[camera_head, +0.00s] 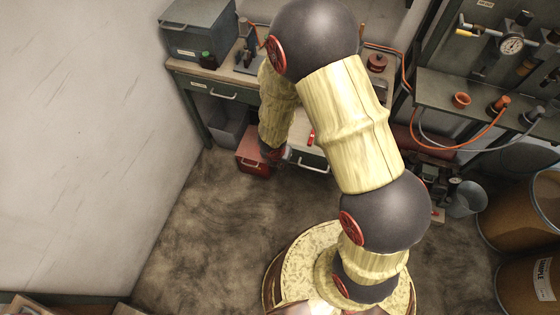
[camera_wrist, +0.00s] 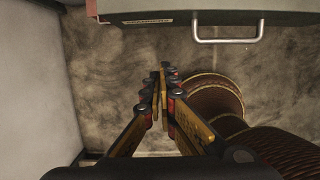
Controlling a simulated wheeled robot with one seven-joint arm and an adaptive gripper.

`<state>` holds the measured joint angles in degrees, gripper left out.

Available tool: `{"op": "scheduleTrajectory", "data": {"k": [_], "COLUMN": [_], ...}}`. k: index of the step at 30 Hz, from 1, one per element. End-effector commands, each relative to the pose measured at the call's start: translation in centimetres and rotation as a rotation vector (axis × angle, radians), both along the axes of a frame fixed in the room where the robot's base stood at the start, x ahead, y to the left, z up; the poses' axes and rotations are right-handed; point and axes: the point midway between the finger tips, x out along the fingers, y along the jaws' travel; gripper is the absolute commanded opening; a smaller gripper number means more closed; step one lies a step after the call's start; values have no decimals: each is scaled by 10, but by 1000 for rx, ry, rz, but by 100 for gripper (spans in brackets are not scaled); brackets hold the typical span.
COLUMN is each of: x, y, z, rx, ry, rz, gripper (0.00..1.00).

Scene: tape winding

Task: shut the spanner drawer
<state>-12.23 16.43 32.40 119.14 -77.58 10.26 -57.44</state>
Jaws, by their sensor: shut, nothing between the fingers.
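A drawer (camera_head: 308,158) under the bench stands pulled out, with a pale bar handle on its front and a small red item behind it. My arm covers part of it, and I cannot make out a spanner. In the wrist view a grey drawer front (camera_wrist: 185,10) with a label and a bar handle (camera_wrist: 228,40) crosses the top; I cannot tell for certain that it is the same drawer. My gripper (camera_wrist: 163,72) is shut and empty, with its fingertips below and left of that handle in the picture, apart from it. In the head view my gripper (camera_head: 273,155) is partly hidden, left of the pulled-out drawer.
A second drawer (camera_head: 220,91) at the bench's left looks shut. A red box (camera_head: 254,165) stands below the bench near my gripper. A grey bucket (camera_head: 466,199) and brown drums (camera_head: 522,215) stand at the right. The floor (camera_head: 205,225) at the left front is clear.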

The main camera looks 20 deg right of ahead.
Motion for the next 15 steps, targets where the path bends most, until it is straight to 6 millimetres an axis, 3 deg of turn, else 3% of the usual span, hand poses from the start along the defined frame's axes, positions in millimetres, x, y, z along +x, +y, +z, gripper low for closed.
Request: {"op": "scheduleTrajectory", "data": {"k": [1,12,15], "x": [2,16,29], "y": [-2,-12,-20], "z": [-14,-86,-77], "rx": [0,-1,0], "ry": [1,1,0], "rz": [-2,-4,-6], "gripper": [0,0,0]}}
